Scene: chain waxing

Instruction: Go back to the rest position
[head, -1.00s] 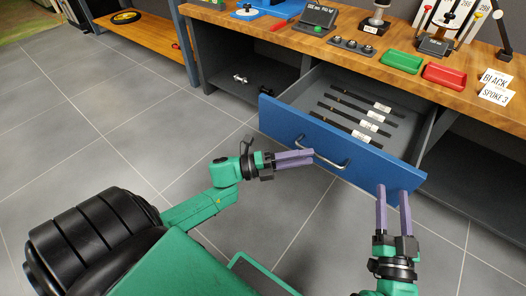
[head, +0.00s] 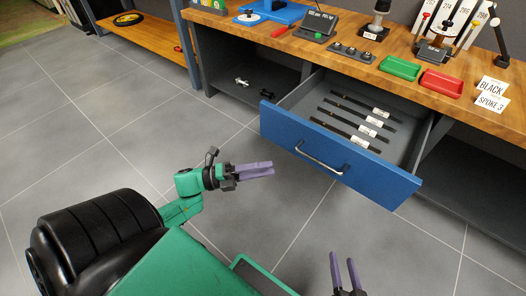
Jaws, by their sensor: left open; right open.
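My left gripper (head: 272,170) is open and empty, above the grey floor to the lower left of the drawer. Its purple fingers point right and are apart from the drawer handle. My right gripper (head: 343,256) is open and empty at the bottom of the head view, with its fingers pointing up the picture. Only its fingers and a small dark part show. The blue-fronted drawer (head: 375,178) is pulled open under the bench. Its metal handle (head: 318,158) is free of both grippers.
Several dark labelled strips (head: 352,119) lie in the drawer. The wooden bench top (head: 350,62) carries a green tray (head: 400,68), a red tray (head: 441,82) and cards reading BLACK (head: 492,86) and SPOKE 3 (head: 490,103). The floor at left is clear.

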